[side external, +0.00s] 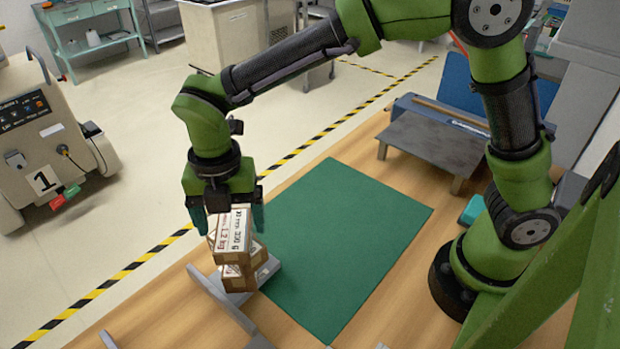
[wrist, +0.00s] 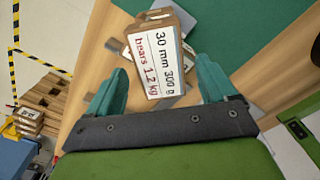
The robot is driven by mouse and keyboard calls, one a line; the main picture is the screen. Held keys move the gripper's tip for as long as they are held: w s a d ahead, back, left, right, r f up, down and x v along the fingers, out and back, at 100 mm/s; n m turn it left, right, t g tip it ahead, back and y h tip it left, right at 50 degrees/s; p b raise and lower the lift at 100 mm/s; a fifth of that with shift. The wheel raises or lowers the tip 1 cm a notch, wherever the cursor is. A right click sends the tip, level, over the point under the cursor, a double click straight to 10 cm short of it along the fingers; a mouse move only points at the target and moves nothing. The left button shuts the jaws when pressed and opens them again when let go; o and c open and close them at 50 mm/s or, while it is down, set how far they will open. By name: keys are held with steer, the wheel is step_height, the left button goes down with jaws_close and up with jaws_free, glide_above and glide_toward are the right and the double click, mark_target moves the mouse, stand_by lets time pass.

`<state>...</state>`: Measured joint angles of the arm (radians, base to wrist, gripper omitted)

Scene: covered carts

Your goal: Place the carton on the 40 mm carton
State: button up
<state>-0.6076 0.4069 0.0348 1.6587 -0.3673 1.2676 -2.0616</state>
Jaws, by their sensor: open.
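A brown carton with a white label (side external: 233,234) sits at the top of a small stack in the side view. In the wrist view the label of this carton (wrist: 157,58) reads "30 mm 300 g, bears 1.2 kg". Another brown carton (side external: 239,281) is under it; its size marking cannot be read. My gripper (side external: 228,224) is open above the stack, pointing down, with one finger on each side of the top carton. In the wrist view the teal fingers of my gripper (wrist: 161,72) stand apart with the carton between them; I cannot tell whether they touch it.
The stack stands on a grey plate (side external: 269,270) at the left edge of a green mat (side external: 345,240), which is clear. A grey low table (side external: 435,142) stands behind the mat. In the wrist view, cartons (wrist: 29,121) lie on a wooden pallet at lower left.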

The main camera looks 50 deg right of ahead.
mark_target(233, 229)
step_height(233, 229, up, 10)
steer(key=r, duration=0.1)
steer(key=s+d+r+m+t+y, duration=0.1)
steer(key=s+d+r+m+t, duration=0.1)
steer(key=d+m, duration=0.55)
steer(key=s+d+r+m+t+y, duration=0.1)
steer(key=s+d+m, duration=0.2)
steer(key=d+m, duration=0.45)
steer(key=s+d+f+m+t, duration=0.3)
steer(key=s+d+m, duration=0.3)
steer(key=m, duration=1)
steer(key=shift+s+d+t, duration=0.15)
steer(key=shift+d+t, duration=0.45)
steer(key=shift+d, duration=0.15)
steer(key=shift+f, duration=0.1)
